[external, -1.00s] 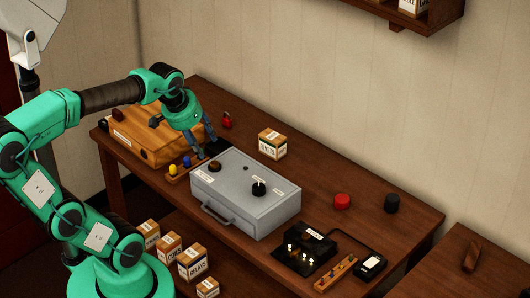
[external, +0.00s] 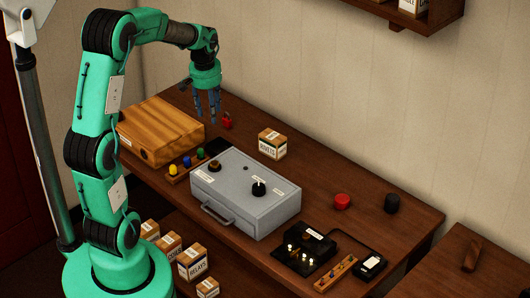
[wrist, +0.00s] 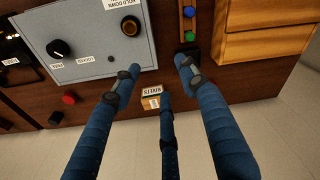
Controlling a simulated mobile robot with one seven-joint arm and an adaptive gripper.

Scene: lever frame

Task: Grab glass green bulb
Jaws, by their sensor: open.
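The green bulb (external: 200,153) sits upright in a small wooden rack (external: 178,177), beside a blue bulb (external: 186,160) and a yellow bulb (external: 173,169). In the wrist view the green bulb (wrist: 190,36) shows near the top right, just beyond the right fingertip, with the blue bulb (wrist: 188,12) above it. My gripper (external: 207,116) is open and empty, pointing down above the back of the table, up and behind the bulb. In the wrist view its blue fingers (wrist: 158,72) are spread with nothing between them.
A grey metal case (external: 245,195) with knobs stands right of the rack. A wooden box (external: 160,128) stands to its left. A red padlock (external: 227,121) and a labelled carton (external: 272,144) are near the back edge. A dark pad (external: 217,147) lies beside the rack.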

